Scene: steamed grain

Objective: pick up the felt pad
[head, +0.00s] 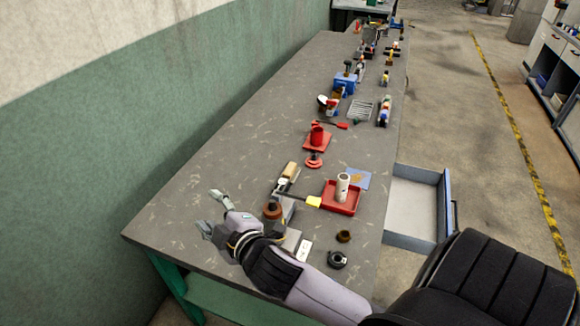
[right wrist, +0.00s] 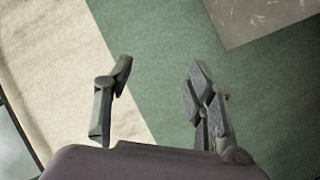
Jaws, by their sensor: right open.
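My right gripper (head: 210,211) is open and empty over the near left part of the grey workbench (head: 200,170). In the right wrist view its two fingers (right wrist: 160,78) stand apart with nothing between them. I cannot tell for certain which item is the felt pad. A flat blue piece (head: 362,178) with an orange patch lies behind the red tray (head: 342,210), well to the right of the gripper. A small white flat piece (head: 304,249) lies beside my right forearm. My left gripper is not in view.
The tray holds a pale cylinder (head: 342,187). A yellow-handled tool (head: 313,202), a brown round item (head: 272,210) and dark rings (head: 337,259) lie nearby. An open drawer (head: 414,195) juts out at right. A green wall (head: 130,150) borders the left. The bench's left strip is clear.

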